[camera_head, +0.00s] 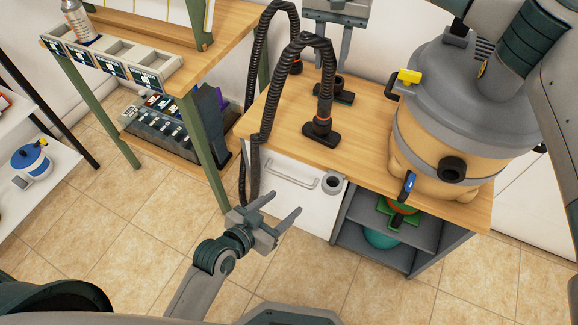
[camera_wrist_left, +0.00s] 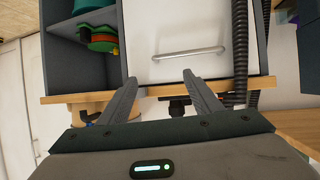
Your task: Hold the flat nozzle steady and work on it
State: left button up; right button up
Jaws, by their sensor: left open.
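A flat nozzle (camera_head: 321,134), black with a red ring, stands upright on the wooden top at the end of a ribbed black hose (camera_head: 327,82). A second dark flat nozzle piece (camera_head: 336,92) is behind it. My left gripper (camera_head: 286,203) is open and empty, in front of the white door below the top. Its fingers also show in the left wrist view (camera_wrist_left: 160,76), where a black nozzle part (camera_wrist_left: 178,106) shows beyond the wooden edge.
A large grey and tan vacuum drum (camera_head: 450,105) fills the right of the wooden top (camera_head: 280,118). Hoses hang over its left edge. A white door (camera_head: 297,187) with a handle and an open shelf are below. A workbench (camera_head: 222,28) stands left. The tiled floor is clear.

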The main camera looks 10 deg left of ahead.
aim_at(318, 130)
pick_arm(q)
jog(key=w+d+r+t+h, duration=0.1)
jog(key=w+r+t, duration=0.4)
jog(key=w+r, duration=0.2)
jog(key=shift+r, duration=0.6)
jog(key=shift+w+d, duration=0.1)
jog(key=shift+d, duration=0.05)
jog(key=x, duration=1.7)
jog(key=shift+w, duration=0.15)
